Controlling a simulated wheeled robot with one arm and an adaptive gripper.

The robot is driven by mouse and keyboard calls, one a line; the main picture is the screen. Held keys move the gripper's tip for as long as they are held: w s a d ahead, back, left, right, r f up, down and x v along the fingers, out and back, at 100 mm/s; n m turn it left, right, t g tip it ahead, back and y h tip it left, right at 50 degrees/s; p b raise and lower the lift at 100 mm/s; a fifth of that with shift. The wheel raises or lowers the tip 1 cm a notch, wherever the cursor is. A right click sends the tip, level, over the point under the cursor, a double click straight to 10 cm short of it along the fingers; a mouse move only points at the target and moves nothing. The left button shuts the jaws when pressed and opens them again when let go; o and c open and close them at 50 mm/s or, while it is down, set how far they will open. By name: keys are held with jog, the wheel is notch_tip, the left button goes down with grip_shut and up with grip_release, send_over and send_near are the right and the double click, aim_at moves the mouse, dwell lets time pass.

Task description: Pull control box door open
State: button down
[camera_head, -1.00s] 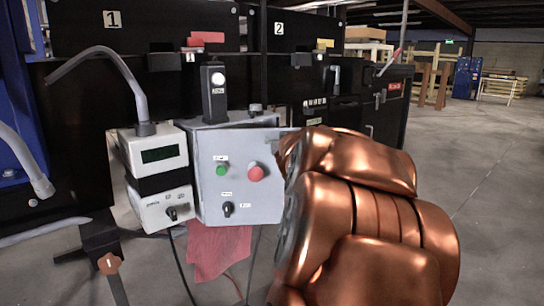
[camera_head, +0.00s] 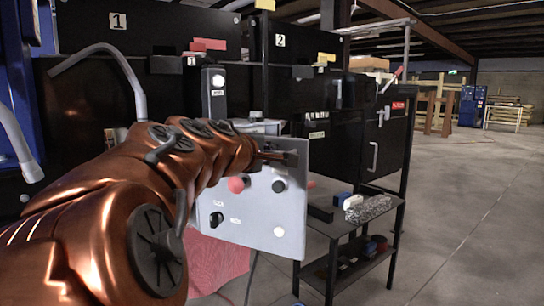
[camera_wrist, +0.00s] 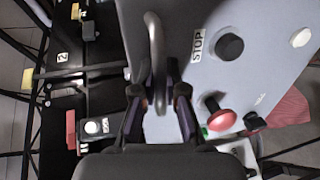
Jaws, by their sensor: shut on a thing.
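The control box door (camera_head: 262,211) is a grey panel with a red button (camera_head: 237,184), black knobs and a white disc. It stands tilted in the head view, with the box top (camera_head: 262,126) showing behind its upper edge. My gripper (camera_head: 288,157) is at the door's upper part, coming from the left. In the wrist view my gripper (camera_wrist: 160,88) has its fingers on both sides of the metal loop handle (camera_wrist: 157,45) and is shut on it. The red button (camera_wrist: 220,117) and STOP label show beside it. My arm hides the door's left part, and any gap behind is unclear.
A black cart (camera_head: 345,226) with small blocks stands right of the door, close to it. Black cabinets (camera_head: 370,140) stand behind. A red cloth (camera_head: 218,264) hangs below the box. The floor (camera_head: 460,230) at right is clear.

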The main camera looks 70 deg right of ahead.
jog(key=w+a+m+g+y+p, duration=0.1)
jog(key=w+a+m+g+p, duration=0.1)
jog(key=a+m+g, duration=0.1)
jog(key=w+a+m+g+y+p, duration=0.1)
jog(key=w+a+m+g+p, duration=0.1)
jog(key=a+g, duration=0.3)
jog(key=shift+w+a+m, duration=0.6)
jog(key=shift+w+a, duration=0.15)
jog(key=shift+a, duration=1.05)
jog(key=shift+f+y, duration=0.1)
jog(key=shift+y, duration=0.2)
jog(key=c, duration=1.2)
grip_release()
jog(key=v, duration=1.2)
